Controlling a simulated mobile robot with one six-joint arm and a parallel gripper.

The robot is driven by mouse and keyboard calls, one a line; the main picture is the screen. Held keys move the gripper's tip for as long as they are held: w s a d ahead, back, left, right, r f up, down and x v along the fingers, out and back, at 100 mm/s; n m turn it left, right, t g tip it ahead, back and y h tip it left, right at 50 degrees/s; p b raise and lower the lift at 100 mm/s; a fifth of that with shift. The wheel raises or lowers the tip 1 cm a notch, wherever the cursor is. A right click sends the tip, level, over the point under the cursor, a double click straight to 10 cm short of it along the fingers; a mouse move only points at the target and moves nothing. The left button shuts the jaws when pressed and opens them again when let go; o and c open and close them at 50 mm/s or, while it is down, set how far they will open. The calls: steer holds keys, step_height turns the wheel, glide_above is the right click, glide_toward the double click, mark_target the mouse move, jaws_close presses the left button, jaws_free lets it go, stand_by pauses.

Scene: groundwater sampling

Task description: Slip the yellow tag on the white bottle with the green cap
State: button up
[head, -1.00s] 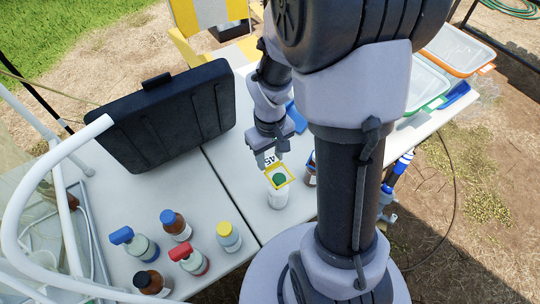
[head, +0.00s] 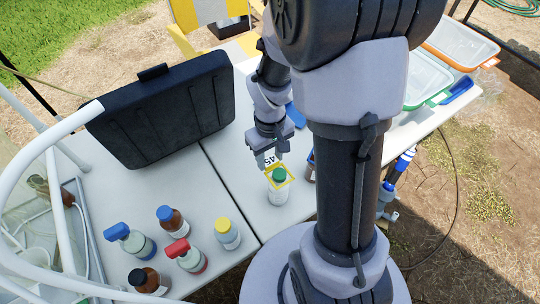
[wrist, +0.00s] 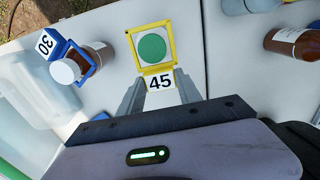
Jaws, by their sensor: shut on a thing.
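The yellow tag (wrist: 157,69) is a square frame with a white label reading 45. My gripper (wrist: 160,91) is shut on the label end, and the frame reaches out ahead of the fingers. The white bottle (head: 278,194) stands upright on the table near the seam. Its green cap (head: 279,174) shows inside the frame opening in both views and appears to poke up through it in the head view. In the wrist view the green cap (wrist: 152,46) is roughly centred in the opening. How far down the frame sits is hard to tell.
A brown bottle (wrist: 97,57) with a blue tag 30 (wrist: 58,47) stands close beside the white bottle. Several capped bottles, one yellow-capped (head: 228,233), stand on the left table. A black case (head: 165,108) is behind them.

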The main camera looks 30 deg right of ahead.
steer(key=shift+f+b, duration=0.35)
steer(key=shift+f, duration=0.15)
steer(key=o, duration=1.1)
steer(key=shift+c, duration=0.2)
step_height(320, 180, up, 18)
steer(key=p, duration=0.7)
steer(key=shift+f+p, duration=0.25)
steer(key=shift+p, duration=0.15)
